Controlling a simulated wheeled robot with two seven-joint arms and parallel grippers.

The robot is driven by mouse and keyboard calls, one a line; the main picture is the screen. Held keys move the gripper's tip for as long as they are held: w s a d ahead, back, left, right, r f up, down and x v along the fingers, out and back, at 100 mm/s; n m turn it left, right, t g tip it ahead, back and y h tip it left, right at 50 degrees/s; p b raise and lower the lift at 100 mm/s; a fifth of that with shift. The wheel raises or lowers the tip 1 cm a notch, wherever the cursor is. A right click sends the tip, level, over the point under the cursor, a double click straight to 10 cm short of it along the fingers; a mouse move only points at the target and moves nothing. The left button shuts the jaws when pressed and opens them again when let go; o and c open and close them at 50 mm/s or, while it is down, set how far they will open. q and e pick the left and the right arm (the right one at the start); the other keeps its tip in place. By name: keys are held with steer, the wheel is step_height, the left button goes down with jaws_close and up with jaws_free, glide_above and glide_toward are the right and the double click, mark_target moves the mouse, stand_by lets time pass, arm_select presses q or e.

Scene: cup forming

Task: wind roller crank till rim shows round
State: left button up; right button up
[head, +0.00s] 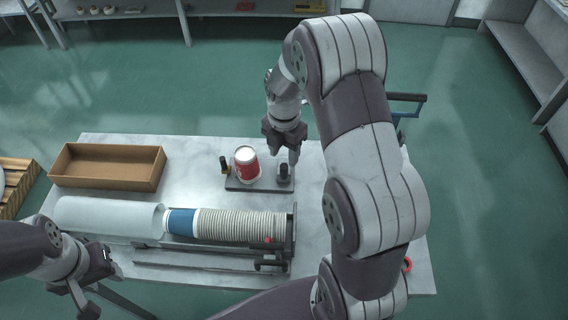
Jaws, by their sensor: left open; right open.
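A red and white paper cup (246,163) stands on the roller's dark base plate (258,185), its pale top facing up. A small dark post with a brownish part (224,166) stands left of the cup. A black upright piece (284,173) stands at the plate's right end. I cannot tell which piece is the crank, and the rim's shape is too small to judge. My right gripper (282,151) is open, pointing down just above the black piece; contact is unclear. My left gripper (99,284) is open and empty at the table's front left.
A stack of paper cups (240,225) lies in a long holder with a pale tube (108,216) at its left. An open brown box (108,167) sits at the back left of the table (200,150). A thin rod lies in front. My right arm hides the table's right part.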

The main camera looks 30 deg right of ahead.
mark_target(283, 163)
step_height(283, 163, down, 7)
steer(key=shift+r+p, duration=0.1)
steer(key=shift+p, duration=0.55)
jaws_close()
steer(key=shift+w+a+m, duration=0.1)
steer(key=shift+m, duration=0.2)
